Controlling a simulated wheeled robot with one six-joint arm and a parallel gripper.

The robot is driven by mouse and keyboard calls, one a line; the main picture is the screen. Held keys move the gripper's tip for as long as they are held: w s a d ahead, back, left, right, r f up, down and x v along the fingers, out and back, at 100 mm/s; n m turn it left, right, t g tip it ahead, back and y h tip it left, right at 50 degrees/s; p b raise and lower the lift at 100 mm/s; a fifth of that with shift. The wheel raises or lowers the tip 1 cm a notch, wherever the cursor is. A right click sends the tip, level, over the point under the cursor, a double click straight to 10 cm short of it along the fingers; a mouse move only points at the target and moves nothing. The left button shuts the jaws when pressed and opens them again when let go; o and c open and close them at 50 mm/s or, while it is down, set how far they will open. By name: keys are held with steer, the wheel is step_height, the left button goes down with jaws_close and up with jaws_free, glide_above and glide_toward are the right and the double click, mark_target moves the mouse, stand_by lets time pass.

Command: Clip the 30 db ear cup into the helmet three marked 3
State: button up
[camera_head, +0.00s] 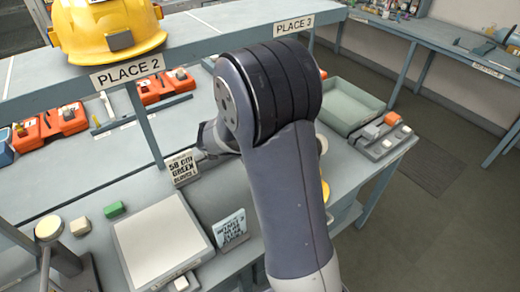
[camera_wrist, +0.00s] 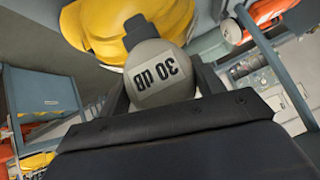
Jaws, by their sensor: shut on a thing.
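The 30 dB ear cup (camera_wrist: 160,73), round and pale grey with a dark clip at its top, is held between the two fingers of my gripper (camera_wrist: 163,84) in the wrist view. The gripper is shut on it. A yellow helmet (camera_wrist: 100,30) lies just beyond the cup there; its mark is not readable, and I cannot tell whether the clip touches it. In the head view a yellow helmet (camera_head: 108,30) stands above the PLACE 2 label. The PLACE 3 label (camera_head: 293,24) is at the top, with no helmet visible by it. My arm hides the gripper and cup there.
Cards, including a "58 cm green" one (camera_head: 182,168), stand on the bench near my arm. A pale flat platform (camera_head: 162,243) is at front left. A green-grey tray (camera_head: 350,106) is right of my arm. Orange cases (camera_head: 160,87) lie under the shelf. Floor is open at right.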

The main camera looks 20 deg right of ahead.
steer(key=shift+f+b, duration=1.3)
steer(key=shift+f, duration=1.6)
steer(key=shift+p, duration=1.35)
steer(key=shift+f+b, duration=0.9)
steer(key=shift+f, duration=1.15)
steer(key=o, duration=1.1)
steer(key=v, duration=1.1)
